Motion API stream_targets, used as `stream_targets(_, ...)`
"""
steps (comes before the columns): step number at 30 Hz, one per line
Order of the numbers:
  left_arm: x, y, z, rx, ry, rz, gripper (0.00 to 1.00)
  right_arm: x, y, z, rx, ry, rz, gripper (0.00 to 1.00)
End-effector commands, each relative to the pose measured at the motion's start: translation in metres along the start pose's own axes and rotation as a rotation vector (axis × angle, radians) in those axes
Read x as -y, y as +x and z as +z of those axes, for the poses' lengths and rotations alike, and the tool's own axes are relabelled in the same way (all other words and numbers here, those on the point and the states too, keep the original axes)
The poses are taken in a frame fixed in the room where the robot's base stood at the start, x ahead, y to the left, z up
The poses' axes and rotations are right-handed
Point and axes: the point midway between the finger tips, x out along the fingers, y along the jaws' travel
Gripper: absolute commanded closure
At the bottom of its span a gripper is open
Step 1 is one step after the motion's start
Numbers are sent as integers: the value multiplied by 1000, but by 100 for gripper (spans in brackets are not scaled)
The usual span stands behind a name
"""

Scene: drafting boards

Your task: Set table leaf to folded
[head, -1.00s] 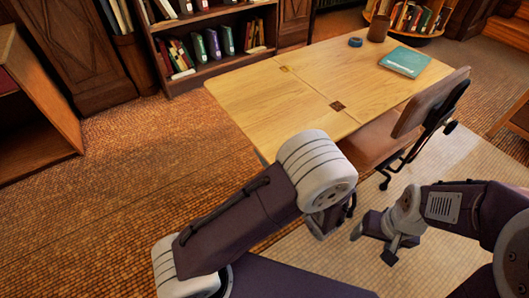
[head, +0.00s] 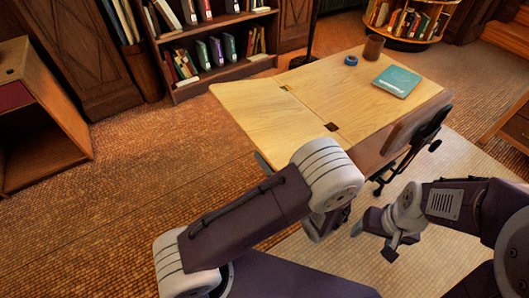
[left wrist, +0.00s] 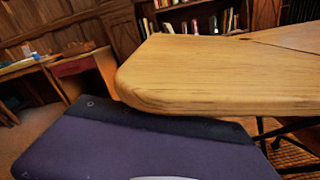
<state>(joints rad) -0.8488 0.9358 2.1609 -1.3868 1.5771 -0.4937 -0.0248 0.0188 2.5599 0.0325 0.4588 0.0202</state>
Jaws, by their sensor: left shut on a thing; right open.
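The table leaf (head: 265,112) is the left end section of the pale wooden table (head: 350,88) in the head view. It tilts up a little at its outer end, bending at the hinge line. My left gripper (left wrist: 190,122) is shut on the leaf at its edge; the leaf's rounded corner (left wrist: 170,75) lies over its purple and black part in the left wrist view. In the head view my left arm hides most of this grip. My right gripper (head: 374,235) is open and empty, low in front of the table, apart from it.
A teal book (head: 397,81), a blue tape roll (head: 351,60) and a brown cup (head: 373,46) sit on the fixed tabletop. A chair (head: 402,125) stands at the near right side. A bookcase (head: 215,80) stands behind. Floor left of the leaf is clear.

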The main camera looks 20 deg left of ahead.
Motion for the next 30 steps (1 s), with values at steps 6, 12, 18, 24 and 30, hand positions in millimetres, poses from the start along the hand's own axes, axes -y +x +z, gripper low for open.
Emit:
stream_targets(6, -18, 0, 55, 3, 154, -2, 100, 2, -75, -8, 0, 0, 0, 27)
stream_targets(12, -20, 0, 79, 3, 243, -2, 100, 2, -105, -11, 0, 0, 0, 27)
stream_targets(18, -20, 0, 94, 3, 241, -2, 100, 2, -120, -12, 0, 0, 0, 27)
stream_targets(24, -18, 0, 98, 3, 240, -2, 100, 2, -124, -13, 1, 0, 0, 27)
stream_targets(30, -18, 0, 97, 2, 240, -2, 100, 2, -123, -13, 0, 0, 0, 27)
